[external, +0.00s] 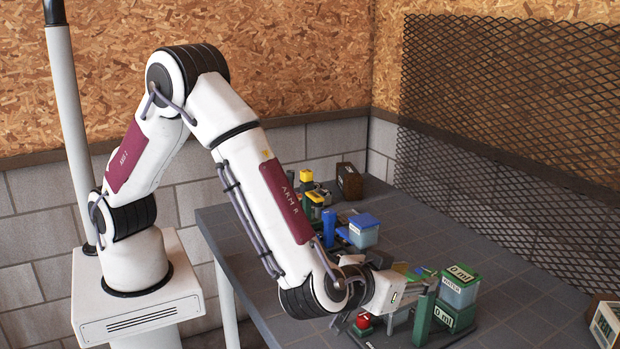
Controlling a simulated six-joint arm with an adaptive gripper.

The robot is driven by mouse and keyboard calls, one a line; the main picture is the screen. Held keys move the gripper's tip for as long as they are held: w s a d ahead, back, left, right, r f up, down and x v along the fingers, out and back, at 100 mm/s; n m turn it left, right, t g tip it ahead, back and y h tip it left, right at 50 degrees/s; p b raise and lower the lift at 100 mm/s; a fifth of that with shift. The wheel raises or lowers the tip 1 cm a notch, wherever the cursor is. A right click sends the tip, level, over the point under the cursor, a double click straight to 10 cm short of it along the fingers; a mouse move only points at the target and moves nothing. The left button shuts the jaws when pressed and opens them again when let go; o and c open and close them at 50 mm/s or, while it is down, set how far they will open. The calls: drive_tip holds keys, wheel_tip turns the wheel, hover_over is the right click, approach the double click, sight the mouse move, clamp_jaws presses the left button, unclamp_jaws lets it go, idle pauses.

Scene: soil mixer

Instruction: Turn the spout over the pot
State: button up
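My gripper (424,284) is at the front of the table, low beside a green machine with a post (424,318). Its fingers are small here and overlap the green parts, so I cannot tell whether they are open or shut, or touching anything. A red knob (363,321) shows below my wrist. I cannot make out the spout or the pot; my wrist and gripper cover part of this machine.
A blue-lidded tub (363,232), a blue cylinder (329,227) and yellow-topped green units (315,205) stand farther back on the grey table (480,240). A brown box (349,181) is at the back. A labelled box (605,322) sits at the right edge. Mesh (520,130) borders the right side.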

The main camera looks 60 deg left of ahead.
sight(429, 274)
drive_tip(key=shift+w, duration=0.1)
drive_tip(key=shift+x, duration=3.8)
drive_tip(key=shift+f, duration=0.1)
clamp_jaws()
